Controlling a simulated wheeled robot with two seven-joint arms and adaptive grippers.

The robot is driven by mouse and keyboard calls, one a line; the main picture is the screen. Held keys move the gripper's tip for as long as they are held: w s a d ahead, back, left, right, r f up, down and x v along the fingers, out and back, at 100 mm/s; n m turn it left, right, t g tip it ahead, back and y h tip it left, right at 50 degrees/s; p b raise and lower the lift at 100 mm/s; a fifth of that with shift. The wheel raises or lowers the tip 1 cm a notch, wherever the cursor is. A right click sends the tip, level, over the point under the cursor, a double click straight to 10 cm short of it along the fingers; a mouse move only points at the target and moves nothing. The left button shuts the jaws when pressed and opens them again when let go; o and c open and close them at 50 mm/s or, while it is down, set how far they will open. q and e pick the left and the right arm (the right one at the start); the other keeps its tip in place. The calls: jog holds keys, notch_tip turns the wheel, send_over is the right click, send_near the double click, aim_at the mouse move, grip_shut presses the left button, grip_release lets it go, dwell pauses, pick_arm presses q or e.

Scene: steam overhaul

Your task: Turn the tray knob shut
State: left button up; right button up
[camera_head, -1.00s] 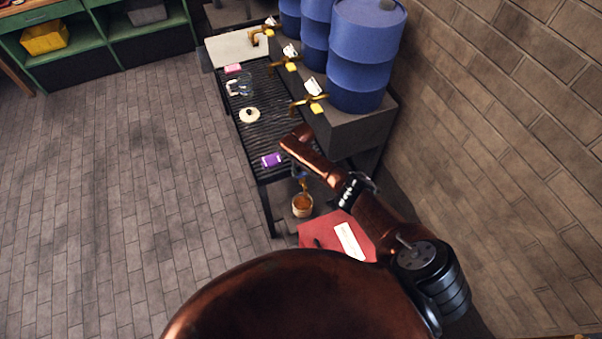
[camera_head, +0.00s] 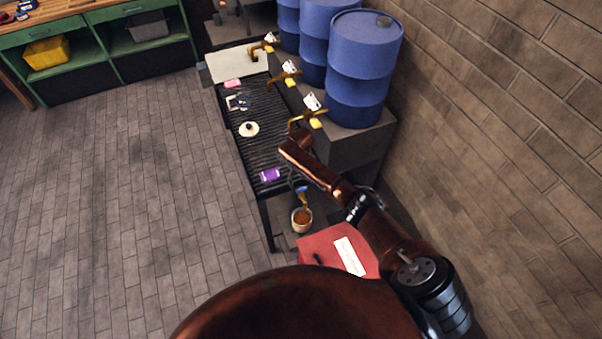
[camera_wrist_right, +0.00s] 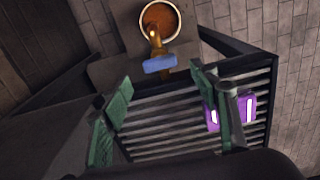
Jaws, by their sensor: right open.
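The tray knob (camera_wrist_right: 160,64) is a small blue handle on a brass spout at the near end of the slatted tray (camera_wrist_right: 165,120). It also shows in the head view (camera_head: 302,190), just above a round cup (camera_head: 302,219) of brown liquid. In the right wrist view the cup (camera_wrist_right: 160,19) lies beyond the knob. My right gripper (camera_wrist_right: 160,80) is open, its two green fingers apart, with the knob ahead between their tips. I see no contact with the knob. In the head view my right forearm hides most of this gripper. My left gripper is not in view.
A purple pack (camera_head: 270,175) lies on the tray; in the wrist view it shows behind the right-hand finger. A pale lid (camera_head: 249,129) lies farther back. Blue barrels (camera_head: 362,70) with brass taps (camera_head: 302,118) stand along the right. A red box (camera_head: 325,248) stands near the cup.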

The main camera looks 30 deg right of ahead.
aim_at(301, 188)
notch_tip(301, 188, up, 7)
dwell(0.3)
dwell(0.4)
